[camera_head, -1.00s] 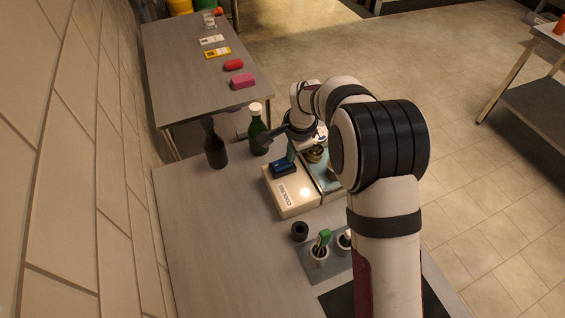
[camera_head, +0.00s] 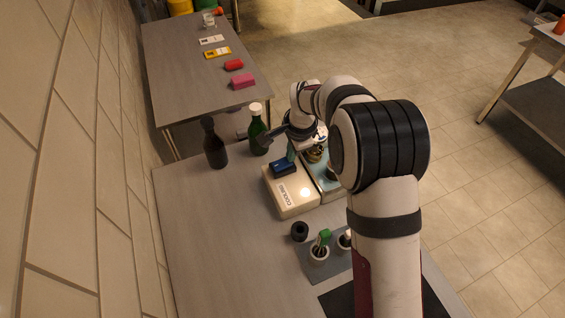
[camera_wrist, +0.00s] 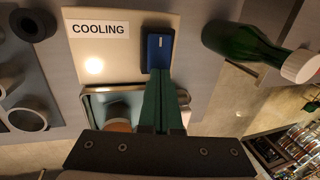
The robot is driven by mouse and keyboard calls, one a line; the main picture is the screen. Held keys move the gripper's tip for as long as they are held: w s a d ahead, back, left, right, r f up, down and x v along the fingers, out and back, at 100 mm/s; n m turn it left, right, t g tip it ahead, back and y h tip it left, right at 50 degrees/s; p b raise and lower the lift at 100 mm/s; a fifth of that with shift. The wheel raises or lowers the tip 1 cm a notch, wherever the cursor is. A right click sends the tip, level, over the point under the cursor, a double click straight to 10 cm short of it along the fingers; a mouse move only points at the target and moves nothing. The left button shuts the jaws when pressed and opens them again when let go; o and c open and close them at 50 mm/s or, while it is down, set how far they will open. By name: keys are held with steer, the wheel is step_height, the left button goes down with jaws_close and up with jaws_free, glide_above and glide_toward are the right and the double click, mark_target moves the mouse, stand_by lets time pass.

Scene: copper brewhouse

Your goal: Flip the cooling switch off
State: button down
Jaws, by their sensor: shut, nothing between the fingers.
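The cooling switch is a blue rocker (camera_wrist: 160,49) in a dark frame on a cream box (camera_head: 293,198) labelled COOLING; in the head view the rocker (camera_head: 284,166) is at the box's far end. My gripper (camera_wrist: 160,76) is shut and empty, its green fingers together. In the wrist view the fingertips are right at the rocker's near edge and overlap it; I cannot tell whether they touch. In the head view the gripper (camera_head: 291,158) is just above and behind the rocker. Which way the rocker is tipped is hard to tell.
A green bottle (camera_head: 258,134) and a dark bottle (camera_head: 215,149) stand beyond the box. A tray (camera_head: 329,184) lies right of the box. A black ring (camera_head: 300,231) and a grey holder with cups (camera_head: 316,268) are nearer. The worktop (camera_head: 215,225) left of the box is clear.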

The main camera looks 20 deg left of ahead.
steer(key=shift+f, duration=0.4)
stand_by(0.4)
step_height(320, 180, up, 6)
steer(key=shift+r, duration=0.1)
stand_by(0.3)
steer(key=v, duration=1.5)
steer(key=s+d+f+n+g, duration=0.1)
steer(key=s+d+f+n, duration=0.1)
steer(key=s+d, duration=1.6)
steer(key=s+d+f, duration=0.1)
steer(key=s+f, duration=0.1)
steer(key=s, duration=0.3)
steer(key=s+d+f+n+g, duration=0.1)
steer(key=s+d+f, duration=0.1)
steer(key=s, duration=0.3)
steer(key=shift+s+f, duration=0.35)
steer(key=shift+f, duration=0.4)
